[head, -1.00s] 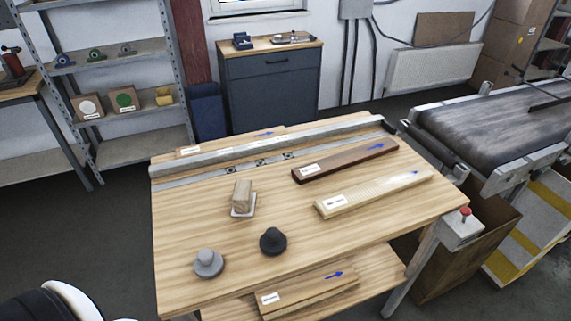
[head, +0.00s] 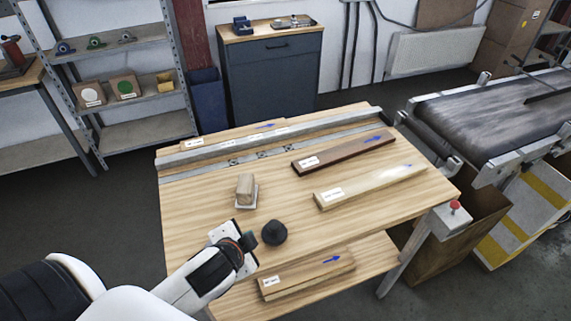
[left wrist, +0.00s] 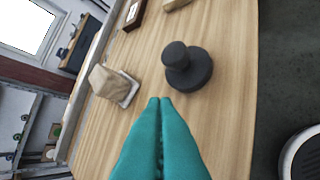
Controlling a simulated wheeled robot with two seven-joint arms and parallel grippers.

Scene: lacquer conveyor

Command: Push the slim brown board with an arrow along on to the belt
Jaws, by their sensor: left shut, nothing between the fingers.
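The slim brown board (head: 350,151), dark reddish with a white label and a blue arrow pointing right, lies flat on the wooden table (head: 190,215). Part of it shows at the top of the left wrist view (left wrist: 134,14). My left gripper (head: 250,238) is over the table's near left part, its teal fingers (left wrist: 160,102) shut and empty. It is well short of the board. A black round knobbed block (head: 274,233) stands just beyond the fingertips. The belt (head: 500,112) is to the right, beyond the table's end. My right gripper is not in view.
A pale board (head: 370,186) lies in front of the brown one. A metal rail (head: 270,140) runs along the back. A wooden block on a white base (head: 245,190) stands left. A red button (head: 455,206) sits at the right corner. Another board (head: 305,275) lies on the lower shelf.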

